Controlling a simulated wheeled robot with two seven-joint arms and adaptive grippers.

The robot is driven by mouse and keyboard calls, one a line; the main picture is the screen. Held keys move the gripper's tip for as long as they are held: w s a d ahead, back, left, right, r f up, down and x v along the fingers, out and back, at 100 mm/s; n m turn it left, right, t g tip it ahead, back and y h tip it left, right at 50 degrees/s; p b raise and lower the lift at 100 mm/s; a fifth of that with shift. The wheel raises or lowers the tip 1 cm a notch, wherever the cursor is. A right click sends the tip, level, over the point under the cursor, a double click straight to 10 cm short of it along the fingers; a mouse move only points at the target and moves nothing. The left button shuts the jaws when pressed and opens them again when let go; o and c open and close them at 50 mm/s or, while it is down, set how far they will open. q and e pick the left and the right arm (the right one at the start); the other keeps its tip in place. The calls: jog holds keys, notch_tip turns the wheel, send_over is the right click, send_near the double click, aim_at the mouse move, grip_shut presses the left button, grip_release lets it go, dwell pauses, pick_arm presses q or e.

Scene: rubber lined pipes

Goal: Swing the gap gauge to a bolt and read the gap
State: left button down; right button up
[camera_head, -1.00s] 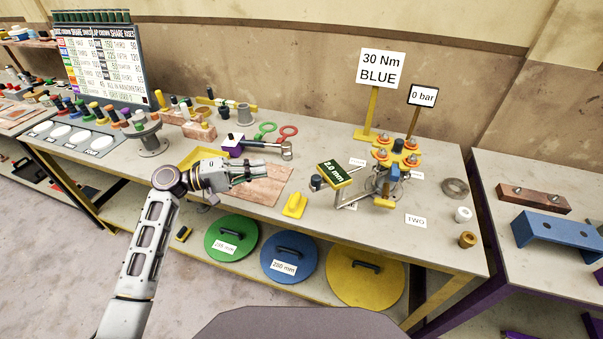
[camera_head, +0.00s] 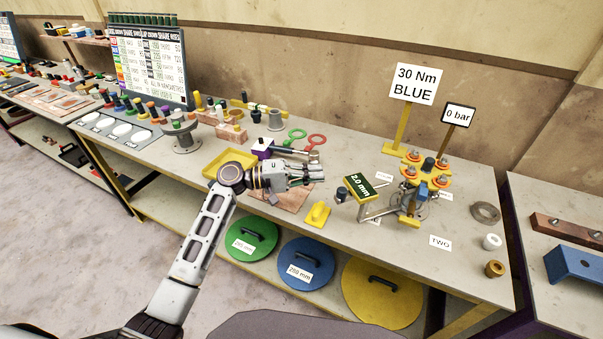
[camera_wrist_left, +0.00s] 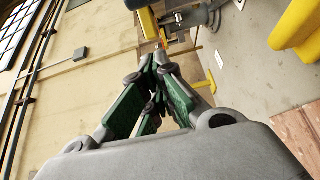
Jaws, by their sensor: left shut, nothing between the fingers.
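The gap gauge (camera_head: 361,186) is a green display with a yellow edge, reading 2.0 mm in the head view. Its grey metal arm runs right to the bolted pipe joint (camera_head: 428,170). That joint carries yellow lugs with orange-ringed bolts (camera_head: 411,155) on top. My left gripper (camera_head: 319,173) is shut and empty above the bench, left of the gauge and apart from it. In the left wrist view its fingertips (camera_wrist_left: 160,62) meet, with the joint area partly seen beyond. Which bolt the gauge arm faces is hard to tell. My right gripper is out of view.
Signs read 30 Nm BLUE (camera_head: 415,83) and 0 bar (camera_head: 458,115). A yellow block (camera_head: 318,214) stands near the bench's front edge. Red and green rings (camera_head: 316,142) and a purple-based tool lie behind the gripper. Coloured discs (camera_head: 306,263) sit on the lower shelf.

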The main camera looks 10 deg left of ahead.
aim_at(344, 182)
pick_arm(q)
jog(key=shift+s+d+p, duration=0.7)
jog(key=shift+s+d, duration=0.85)
jog(key=shift+d, duration=0.3)
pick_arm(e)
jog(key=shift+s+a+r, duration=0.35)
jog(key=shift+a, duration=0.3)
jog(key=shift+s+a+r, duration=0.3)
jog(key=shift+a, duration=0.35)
